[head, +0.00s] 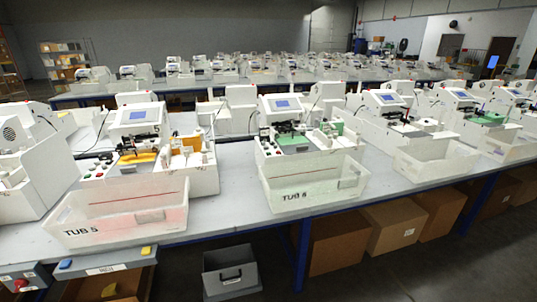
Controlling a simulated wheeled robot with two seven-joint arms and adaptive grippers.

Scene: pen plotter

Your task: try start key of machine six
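The pen plotter behind the tub marked TUB 6 (335,192) stands near the middle of the table; I take it as machine six (350,143). It is white, with a small blue screen (287,103) on a tilted panel, a dark carriage and a green bed (294,140). Small coloured buttons (265,141) sit on its left front; they are too small to tell which is the start key. Neither of my grippers shows in the head view.
A plotter with yellow parts (143,157) stands to the left behind the tub marked TUB 5 (140,222). More plotters stand to the right and in back rows. Bare tabletop (235,205) lies between the two tubs. Boxes (397,227) and a grey bin (231,272) are below.

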